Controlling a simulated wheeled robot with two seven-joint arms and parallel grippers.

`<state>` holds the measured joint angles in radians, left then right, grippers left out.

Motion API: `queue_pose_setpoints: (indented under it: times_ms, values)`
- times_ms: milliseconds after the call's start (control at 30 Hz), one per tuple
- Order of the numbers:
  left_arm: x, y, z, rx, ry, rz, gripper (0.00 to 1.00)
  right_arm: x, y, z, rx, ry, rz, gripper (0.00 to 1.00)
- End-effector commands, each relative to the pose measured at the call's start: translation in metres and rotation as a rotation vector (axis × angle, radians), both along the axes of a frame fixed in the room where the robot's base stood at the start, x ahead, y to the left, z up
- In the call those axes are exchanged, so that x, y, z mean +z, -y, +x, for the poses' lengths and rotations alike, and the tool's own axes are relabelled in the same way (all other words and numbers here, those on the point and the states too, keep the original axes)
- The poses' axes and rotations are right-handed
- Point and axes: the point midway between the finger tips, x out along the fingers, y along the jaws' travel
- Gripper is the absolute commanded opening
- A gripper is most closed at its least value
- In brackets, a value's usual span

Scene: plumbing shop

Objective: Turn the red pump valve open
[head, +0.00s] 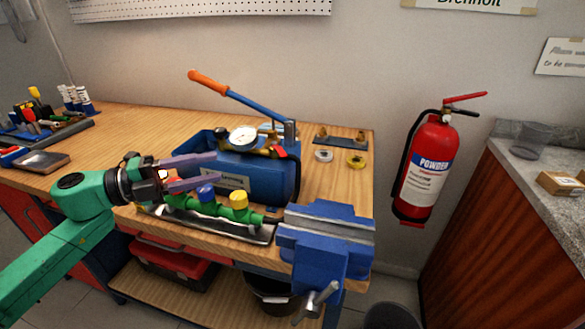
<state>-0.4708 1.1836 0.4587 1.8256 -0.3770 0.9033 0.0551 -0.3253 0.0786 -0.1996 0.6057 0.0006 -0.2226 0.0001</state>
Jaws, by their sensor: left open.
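A blue test pump (262,180) with a round white gauge (242,138) stands on the wooden workbench. Its red valve (280,153) sits at the right of the gauge, on the brass fittings; I cannot tell whether it is turned open or closed. My left gripper (217,167) is open and empty, its two purple fingers pointing right. It shows in front of the left part of the pump, to the left of the red valve and apart from it. My right gripper is not in view.
A pump lever with an orange grip (207,82) rises above the pump. A green manifold with blue (206,193) and yellow (239,200) knobs lies in front of the pump. A blue vise (325,240) is at the bench's front right corner. A fire extinguisher (428,170) hangs at right.

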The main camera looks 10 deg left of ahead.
Motion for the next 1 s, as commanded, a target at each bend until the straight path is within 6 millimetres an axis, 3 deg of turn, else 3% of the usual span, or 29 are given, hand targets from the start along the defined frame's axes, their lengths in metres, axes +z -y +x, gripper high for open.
queue_pose_setpoints:
  times_ms: [200, 267, 667, 1000]
  values:
    - [0.001, 0.037, 0.022, -0.010, 0.004, 0.004, 0.45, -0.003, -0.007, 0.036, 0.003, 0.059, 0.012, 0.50]
    - [-0.001, 0.046, 0.030, -0.004, -0.001, 0.007, 0.45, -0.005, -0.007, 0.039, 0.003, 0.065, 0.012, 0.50]
    - [0.008, 0.071, 0.049, 0.003, 0.004, -0.004, 0.45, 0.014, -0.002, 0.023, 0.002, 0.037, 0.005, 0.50]
    - [0.005, 0.111, 0.076, 0.001, 0.001, -0.003, 0.45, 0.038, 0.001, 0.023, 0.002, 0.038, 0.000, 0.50]
